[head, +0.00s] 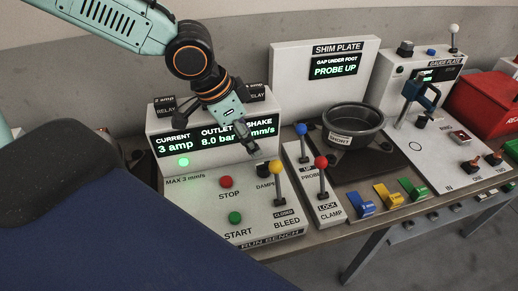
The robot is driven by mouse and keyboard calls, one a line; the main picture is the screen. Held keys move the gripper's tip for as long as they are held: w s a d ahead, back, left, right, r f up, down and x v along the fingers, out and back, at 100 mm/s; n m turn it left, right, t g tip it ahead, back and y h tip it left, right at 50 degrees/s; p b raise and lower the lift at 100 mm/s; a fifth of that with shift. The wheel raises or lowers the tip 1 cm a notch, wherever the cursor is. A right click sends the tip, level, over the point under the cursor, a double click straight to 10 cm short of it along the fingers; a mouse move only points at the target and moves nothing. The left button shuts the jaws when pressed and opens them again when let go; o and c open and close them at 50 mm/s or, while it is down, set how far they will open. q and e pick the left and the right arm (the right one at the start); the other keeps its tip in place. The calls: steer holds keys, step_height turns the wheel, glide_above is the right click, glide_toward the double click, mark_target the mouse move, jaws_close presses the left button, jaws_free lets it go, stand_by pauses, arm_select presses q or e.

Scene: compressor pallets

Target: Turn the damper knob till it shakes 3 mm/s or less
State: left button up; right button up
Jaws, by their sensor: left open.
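The run bench (190,222) stands front and centre. Its display panel (172,143) reads current 3 amp, outlet 8.0 bar and shake in mm/s; my left arm hides the shake number. A label on the bench reads max 3 mm/s. My right gripper does not show.
A red stop button (226,182) and green start button (235,217) sit left of the bleed lever; a green lamp (184,161) is lit. Blue and red-balled levers (321,163) stand to the right. Beyond are a black bowl (352,124), coloured shims and a gauge plate station.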

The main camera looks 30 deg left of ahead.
arm_select(q)
step_height(320, 180, up, 4)
steer(key=p, duration=0.3)
steer(key=shift+a, duration=0.15)
steer(key=shift+s+f+n, duration=0.15)
steer(key=shift+s+n, duration=0.05)
steer(key=shift+n, duration=0.3)
